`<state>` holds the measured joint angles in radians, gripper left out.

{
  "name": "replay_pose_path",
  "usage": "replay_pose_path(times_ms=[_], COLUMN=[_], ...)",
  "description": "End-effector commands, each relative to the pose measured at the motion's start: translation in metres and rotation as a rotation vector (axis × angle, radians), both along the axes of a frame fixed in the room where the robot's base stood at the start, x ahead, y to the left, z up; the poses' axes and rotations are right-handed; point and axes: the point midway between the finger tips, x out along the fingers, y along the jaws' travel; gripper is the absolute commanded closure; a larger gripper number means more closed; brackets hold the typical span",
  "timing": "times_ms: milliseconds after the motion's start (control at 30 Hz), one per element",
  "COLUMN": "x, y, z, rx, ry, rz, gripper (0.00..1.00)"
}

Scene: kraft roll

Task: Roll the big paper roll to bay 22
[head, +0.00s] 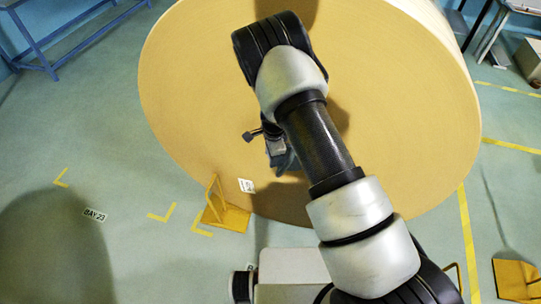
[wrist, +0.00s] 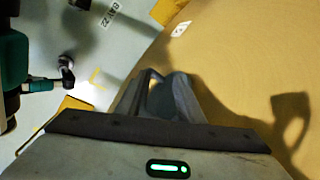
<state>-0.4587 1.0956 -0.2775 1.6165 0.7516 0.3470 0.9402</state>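The big paper roll (head: 400,110) is a huge tan cylinder with its flat round face toward me, filling the middle of the head view. A small white label (head: 246,186) is on the lower part of its face. The roll face also fills the right of the wrist view (wrist: 250,70). My gripper (head: 284,160) is in front of the face, its grey fingers (wrist: 168,88) close together and empty. I cannot tell whether they touch the roll. A floor sign in the wrist view (wrist: 110,14) appears to read BAY 22, left of the roll.
A yellow wedge with an upright handle (head: 226,216) is by the roll's lower left edge. Another yellow piece (head: 516,281) is at right. A BAY 23 sign (head: 94,215) lies on open floor at left. A blue bench (head: 60,40) stands at the back left.

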Motion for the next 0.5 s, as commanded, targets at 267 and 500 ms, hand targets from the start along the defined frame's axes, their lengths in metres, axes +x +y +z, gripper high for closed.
replay_pose_path(times_ms=[267, 500], x=[-0.003, -0.006], y=[-0.001, -0.002], z=[0.023, 0.039], rx=[0.000, 0.001], ry=[-0.001, -0.001], rz=[0.000, -0.001], gripper=[0.66, 0.66])
